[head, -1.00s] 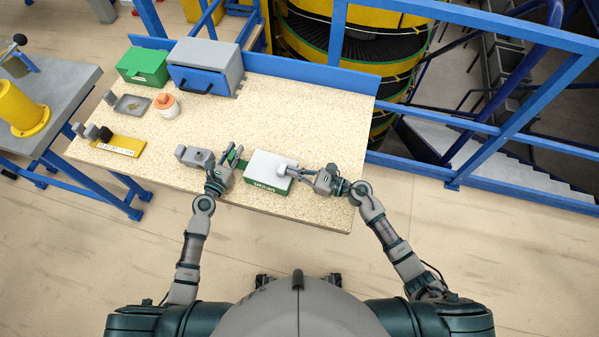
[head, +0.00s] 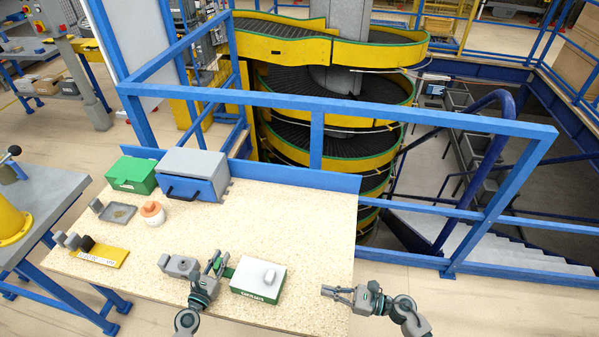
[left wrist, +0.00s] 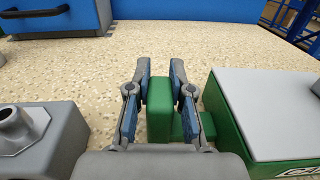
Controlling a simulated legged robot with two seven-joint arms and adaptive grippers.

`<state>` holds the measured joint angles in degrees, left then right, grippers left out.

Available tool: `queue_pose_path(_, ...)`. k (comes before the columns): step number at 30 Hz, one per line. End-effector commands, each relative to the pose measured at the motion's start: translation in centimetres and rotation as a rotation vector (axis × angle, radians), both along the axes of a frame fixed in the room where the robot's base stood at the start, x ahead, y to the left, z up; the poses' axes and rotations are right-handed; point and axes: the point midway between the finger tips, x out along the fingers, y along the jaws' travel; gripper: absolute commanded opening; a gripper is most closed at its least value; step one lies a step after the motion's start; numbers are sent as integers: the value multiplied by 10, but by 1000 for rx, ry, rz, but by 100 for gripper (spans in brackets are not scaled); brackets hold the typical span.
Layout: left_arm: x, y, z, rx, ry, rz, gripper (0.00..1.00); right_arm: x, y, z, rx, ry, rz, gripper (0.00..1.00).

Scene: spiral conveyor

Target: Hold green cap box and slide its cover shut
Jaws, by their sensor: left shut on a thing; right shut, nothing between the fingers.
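The green cap box (head: 256,293) stands on the table near its front edge, with lettering on its front. Its light grey cover (head: 250,271) lies over the top, with a raised grey knob (head: 269,277) toward the right; no open gap shows. My left gripper (head: 217,264) is shut on the green grip block at the box's left side. In the left wrist view the block (left wrist: 160,108) sits between the fingers, joined to the box (left wrist: 235,135). My right gripper (head: 327,291) is shut and empty, right of the box and apart from it, near the table's right edge.
A grey fixture (head: 178,265) stands just left of my left gripper. A green box (head: 133,175), a blue-grey drawer box (head: 195,175), a white jar with an orange lid (head: 152,213), a grey tray (head: 118,213) and a yellow plate (head: 100,254) stand farther left. The table middle (head: 270,220) is clear.

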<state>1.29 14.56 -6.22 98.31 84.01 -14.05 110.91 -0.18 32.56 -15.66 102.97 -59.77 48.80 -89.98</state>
Motion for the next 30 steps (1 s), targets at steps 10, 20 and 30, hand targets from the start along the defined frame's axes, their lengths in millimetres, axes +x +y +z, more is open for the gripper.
queue_pose_path(10, -1, -1, -3, 1, 5, -3, 50, 0, 0, 0, 0, 0, 0, 0)
queue_pose_path(20, -15, 5, -3, 1, 4, -1, 50, 0, 0, 0, 0, -1, -1, 0)
queue_pose_path(30, -84, 31, -4, 0, 8, -2, 50, 0, 0, 0, 0, 0, 0, 0)
